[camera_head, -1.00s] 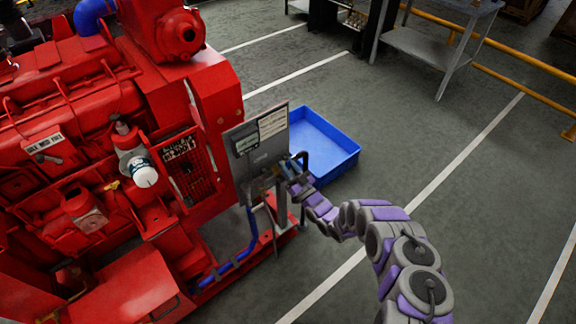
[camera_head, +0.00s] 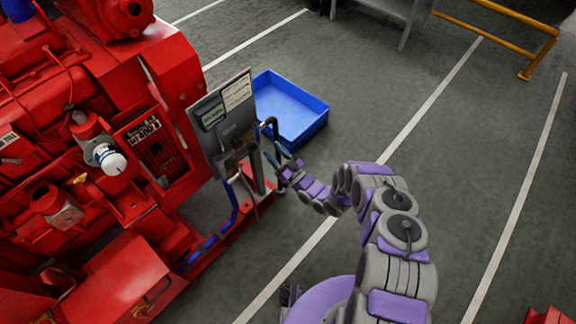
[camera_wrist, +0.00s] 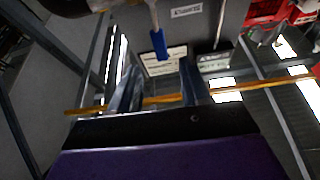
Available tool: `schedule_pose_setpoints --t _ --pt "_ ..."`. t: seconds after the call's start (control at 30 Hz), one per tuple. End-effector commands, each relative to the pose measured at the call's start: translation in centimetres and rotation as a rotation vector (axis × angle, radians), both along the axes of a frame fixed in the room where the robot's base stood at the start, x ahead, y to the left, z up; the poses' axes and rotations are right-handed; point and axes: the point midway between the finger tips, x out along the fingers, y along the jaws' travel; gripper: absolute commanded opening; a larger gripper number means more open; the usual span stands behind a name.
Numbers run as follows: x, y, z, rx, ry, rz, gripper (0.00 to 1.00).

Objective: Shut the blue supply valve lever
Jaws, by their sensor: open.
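The supply valve lever shows in the wrist view as a short bright-blue handle (camera_wrist: 159,43) on a pale metal stem, at the top centre. My gripper (camera_wrist: 158,75) is open, with one finger either side of the picture's middle. The blue handle appears in line with the gap between the fingers, beyond their tips, and nothing is held. In the head view my gripper (camera_head: 273,140) is just right of the grey panel (camera_head: 224,122) on its stand. I cannot make out the lever there; the panel and gripper crowd that spot.
The red diesel pumpset (camera_head: 90,180) fills the left. A blue hose (camera_head: 233,215) runs down below the panel. A blue tray (camera_head: 292,108) lies on the floor behind my gripper. A yellow rail (camera_head: 500,14) is at the back right. The floor at right is mostly clear.

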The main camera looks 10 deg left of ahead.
Motion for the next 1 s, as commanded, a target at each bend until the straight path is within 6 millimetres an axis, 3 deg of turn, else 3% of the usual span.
schedule_pose_setpoints --t 0.1,0.4,1.0 --pt "-1.4 -2.1 -0.9 0.0 0.002 -0.005 0.47" --pt "-3.9 -5.2 -3.0 -0.002 0.002 -0.001 0.47" --pt "-4.4 -5.8 -3.1 -0.002 0.001 0.001 0.47"
